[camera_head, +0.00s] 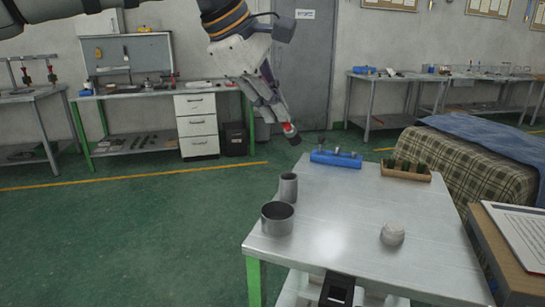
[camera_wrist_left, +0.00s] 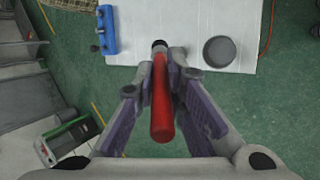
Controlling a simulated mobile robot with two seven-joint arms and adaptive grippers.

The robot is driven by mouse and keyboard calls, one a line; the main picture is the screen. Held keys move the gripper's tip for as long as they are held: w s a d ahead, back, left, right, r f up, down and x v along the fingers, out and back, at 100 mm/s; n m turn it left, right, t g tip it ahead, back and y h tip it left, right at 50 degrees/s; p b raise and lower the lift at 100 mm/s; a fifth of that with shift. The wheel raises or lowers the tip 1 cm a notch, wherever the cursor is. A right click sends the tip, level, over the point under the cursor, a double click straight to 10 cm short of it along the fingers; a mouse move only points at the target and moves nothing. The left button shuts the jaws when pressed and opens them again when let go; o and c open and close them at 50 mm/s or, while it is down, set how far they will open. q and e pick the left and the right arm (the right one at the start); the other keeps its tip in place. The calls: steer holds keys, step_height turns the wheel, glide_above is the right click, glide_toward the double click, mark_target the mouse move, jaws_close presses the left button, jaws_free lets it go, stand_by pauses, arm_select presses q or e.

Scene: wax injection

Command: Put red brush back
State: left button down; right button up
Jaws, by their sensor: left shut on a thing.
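My left gripper (camera_head: 284,118) is shut on the red brush (camera_head: 290,130) and holds it in the air beyond the far left corner of the metal table. In the left wrist view the brush's red handle (camera_wrist_left: 162,105) lies between the two fingers (camera_wrist_left: 161,62). A dark round shape shows at its far end; I cannot tell whether it is part of the brush. A blue holder (camera_head: 335,159) with small upright items stands at the table's back edge, and it also shows in the left wrist view (camera_wrist_left: 107,30). My right gripper is not in view.
On the metal table (camera_head: 335,225) stand a narrow grey cup (camera_head: 288,188), a wide grey pot (camera_head: 277,218), a pale lump (camera_head: 392,235) and a wooden box (camera_head: 405,171) with dark green items. The table's middle is clear. A blanket-covered block (camera_head: 475,163) is at right.

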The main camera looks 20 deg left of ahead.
arm_select(q)
steer(key=w+a+f, duration=0.2)
steer(key=w+f, duration=0.2)
steer(key=f, duration=0.5)
steer(key=shift+w, duration=0.35)
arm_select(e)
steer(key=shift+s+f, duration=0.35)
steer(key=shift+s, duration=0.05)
arm_select(q)
steer(key=shift+f, duration=0.55)
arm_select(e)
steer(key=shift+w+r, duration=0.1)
arm_select(q)
steer(key=c, duration=1.7)
jaws_free()
steer(key=shift+o, duration=0.2)
